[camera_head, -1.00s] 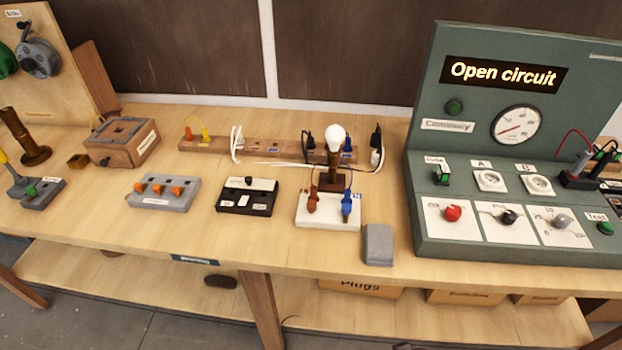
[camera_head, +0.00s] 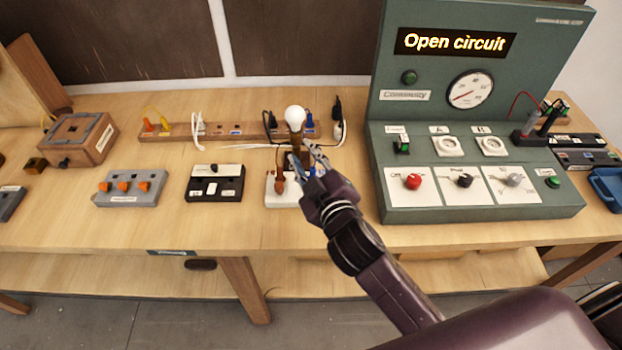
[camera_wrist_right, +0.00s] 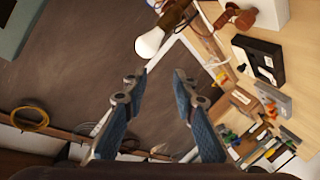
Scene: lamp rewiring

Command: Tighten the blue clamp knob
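The lamp has a white bulb (camera_head: 295,114) on a dark stem and a white terminal block (camera_head: 275,199) in front. A brown clamp knob (camera_head: 279,183) stands on the block's left side. The blue clamp knob's place at the right of the block is covered by my right gripper (camera_head: 306,160), so I cannot make the knob out. The right wrist view shows the right gripper (camera_wrist_right: 158,80) with its fingers apart and nothing between the tips. The bulb (camera_wrist_right: 150,43) and brown knob (camera_wrist_right: 240,16) show beyond them. My left gripper is not in view.
The green tester panel (camera_head: 480,212) stands close on the right, its display reading "Open circuit". A black switch box (camera_head: 214,190) and a grey box with orange levers (camera_head: 130,190) lie left. A wooden socket strip (camera_head: 232,130) with plugs and white cables runs behind.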

